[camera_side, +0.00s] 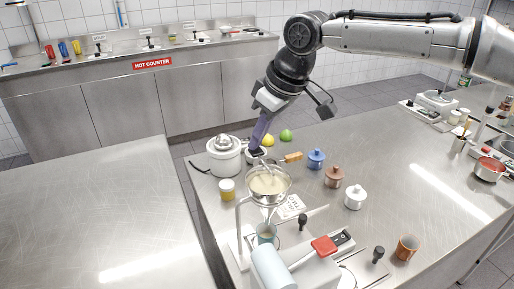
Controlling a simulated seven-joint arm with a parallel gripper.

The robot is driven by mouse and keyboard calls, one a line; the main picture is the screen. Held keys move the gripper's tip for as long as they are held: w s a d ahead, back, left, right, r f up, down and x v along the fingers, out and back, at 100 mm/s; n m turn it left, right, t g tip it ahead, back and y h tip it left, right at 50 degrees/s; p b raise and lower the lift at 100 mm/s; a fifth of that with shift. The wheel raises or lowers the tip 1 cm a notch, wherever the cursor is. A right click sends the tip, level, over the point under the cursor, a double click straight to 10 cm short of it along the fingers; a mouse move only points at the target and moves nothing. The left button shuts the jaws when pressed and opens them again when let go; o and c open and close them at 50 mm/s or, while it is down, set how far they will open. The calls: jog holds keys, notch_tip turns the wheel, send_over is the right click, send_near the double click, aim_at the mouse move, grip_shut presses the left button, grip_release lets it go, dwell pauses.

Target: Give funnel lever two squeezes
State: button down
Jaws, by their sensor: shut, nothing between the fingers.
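The funnel (283,198) is a metal bowl filled with a pale beige mass, held up on a white stand (240,222) near the middle of the counter. A teal cup (266,232) is below its spout. My gripper (259,153) points down at the funnel's far side, its purple fingers shut with nothing visible between them. A thin metal piece, possibly the lever, shows between the fingertips and the funnel rim. I cannot tell whether the fingers touch it. An orange-tan handle (293,157) sticks out just right of the gripper; what it belongs to is partly hidden.

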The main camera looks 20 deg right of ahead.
jog(key=shift+f, duration=0.75)
jog(key=shift+r, duration=2.35)
